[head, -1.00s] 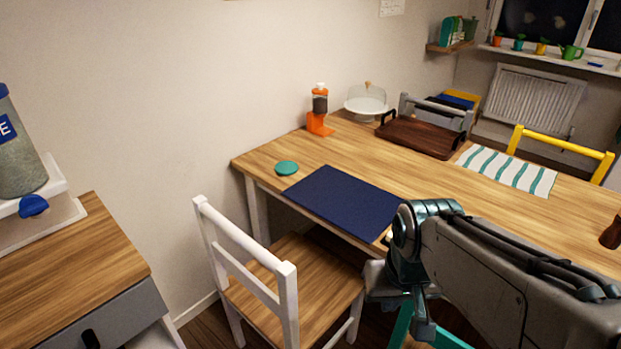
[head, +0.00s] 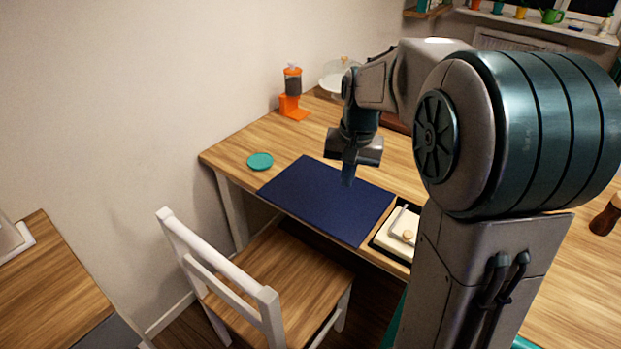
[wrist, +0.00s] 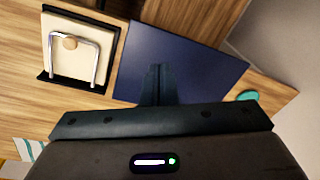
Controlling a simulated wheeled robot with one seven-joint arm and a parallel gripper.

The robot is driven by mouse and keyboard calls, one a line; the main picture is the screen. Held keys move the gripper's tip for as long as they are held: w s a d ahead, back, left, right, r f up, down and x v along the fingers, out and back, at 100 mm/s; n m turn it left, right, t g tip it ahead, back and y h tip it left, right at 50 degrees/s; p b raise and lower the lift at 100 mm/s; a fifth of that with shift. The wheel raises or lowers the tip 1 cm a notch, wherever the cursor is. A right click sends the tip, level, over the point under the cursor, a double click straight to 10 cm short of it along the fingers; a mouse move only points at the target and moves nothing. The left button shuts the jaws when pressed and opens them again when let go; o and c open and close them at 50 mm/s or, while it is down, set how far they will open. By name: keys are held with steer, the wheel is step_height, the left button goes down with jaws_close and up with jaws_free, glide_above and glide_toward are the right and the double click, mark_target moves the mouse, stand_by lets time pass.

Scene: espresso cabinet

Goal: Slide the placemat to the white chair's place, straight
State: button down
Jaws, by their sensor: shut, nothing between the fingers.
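The navy blue placemat (head: 315,198) lies flat on the wooden table at the edge nearest the white chair (head: 265,285), and its near edge runs close along the table edge. In the wrist view the placemat (wrist: 190,65) fills the middle. My gripper (head: 348,180) points down over the placemat's right part, its fingers together and empty. It also shows in the wrist view (wrist: 158,72). I cannot tell whether the fingertips touch the placemat. The white chair stands in front of the placemat, its seat partly under the table.
A teal coaster (head: 260,161) lies left of the placemat. A black tray with a white, wire-handled item (head: 401,227) sits close to its right. An orange dispenser (head: 292,95) stands at the back. My arm hides much of the table's right side.

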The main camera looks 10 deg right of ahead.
mark_target(315, 206)
steer(key=w+d+f+m+g+p, duration=0.15)
steer(key=w+f, duration=0.25)
steer(key=w, duration=0.4)
steer(key=w+d+f+m+p, duration=0.1)
steer(key=w+f+m, duration=0.15)
steer(key=w, duration=0.55)
steer(key=shift+m+g+y, duration=0.35)
steer(key=shift+m+y, duration=0.05)
steer(key=shift+m, duration=0.3)
steer(key=w+f, duration=0.2)
steer(key=f, duration=0.2)
steer(key=w+d+f+p, duration=0.1)
steer(key=w+f, duration=0.1)
steer(key=f, duration=0.1)
steer(key=w+f, duration=0.2)
steer(key=f, duration=0.2)
steer(key=shift+w+d+f, duration=0.35)
steer(key=shift+w, duration=0.05)
steer(key=shift+a+f+p, duration=0.1)
steer(key=shift+f+p, duration=0.1)
steer(key=shift+p, duration=0.1)
steer(key=s+a+p, duration=0.2)
steer(key=s+a, duration=0.6)
steer(key=shift+s+a+r, duration=0.1)
steer(key=shift+s+a, duration=0.15)
steer(key=shift+a, duration=0.05)
steer(key=shift+w+d+f, duration=0.1)
steer(key=shift+d+f, duration=0.05)
steer(key=shift+f, duration=0.75)
